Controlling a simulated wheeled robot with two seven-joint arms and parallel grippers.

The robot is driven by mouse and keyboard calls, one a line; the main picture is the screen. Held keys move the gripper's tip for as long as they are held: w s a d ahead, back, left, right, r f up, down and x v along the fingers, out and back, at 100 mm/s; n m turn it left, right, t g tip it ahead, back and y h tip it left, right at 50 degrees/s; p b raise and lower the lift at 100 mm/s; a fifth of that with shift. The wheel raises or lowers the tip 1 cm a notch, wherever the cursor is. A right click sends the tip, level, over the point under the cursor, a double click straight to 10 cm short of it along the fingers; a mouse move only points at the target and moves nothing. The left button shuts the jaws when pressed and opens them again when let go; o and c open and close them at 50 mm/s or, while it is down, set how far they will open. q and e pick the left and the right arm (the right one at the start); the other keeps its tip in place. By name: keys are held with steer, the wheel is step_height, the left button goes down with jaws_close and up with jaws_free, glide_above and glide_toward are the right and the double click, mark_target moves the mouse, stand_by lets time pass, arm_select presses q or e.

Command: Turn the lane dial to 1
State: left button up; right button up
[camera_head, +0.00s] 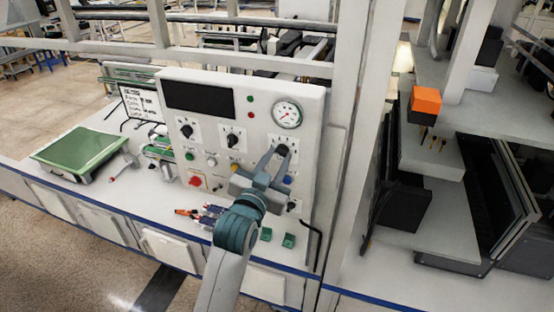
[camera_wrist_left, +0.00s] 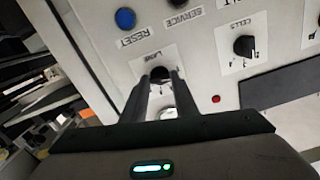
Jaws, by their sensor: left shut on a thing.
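The lane dial (camera_wrist_left: 160,73) is a small black knob on a white plate marked LANE in the left wrist view. My left gripper (camera_wrist_left: 160,82) has its two fingers on either side of the knob and is shut on it. The fingers cover much of the plate, so I cannot read which number the dial points to. In the head view my left gripper (camera_head: 276,156) reaches up to the right part of the grey control panel (camera_head: 312,115), below the round gauge. The dial is mostly hidden by the fingers there. My right gripper is not in view.
Beside it are the black cells dial (camera_wrist_left: 243,45) and the blue reset button (camera_wrist_left: 125,18). The panel also has a gauge (camera_head: 287,114), a dark screen (camera_head: 198,96) and a red button (camera_head: 195,182). A green-topped tray (camera_head: 75,150) lies on the bench at left.

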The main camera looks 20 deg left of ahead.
arm_select(q)
steer(key=shift+r+n, duration=0.1)
steer(key=shift+n, duration=1.2)
steer(key=o, duration=1.1)
steer(key=shift+c, duration=0.2)
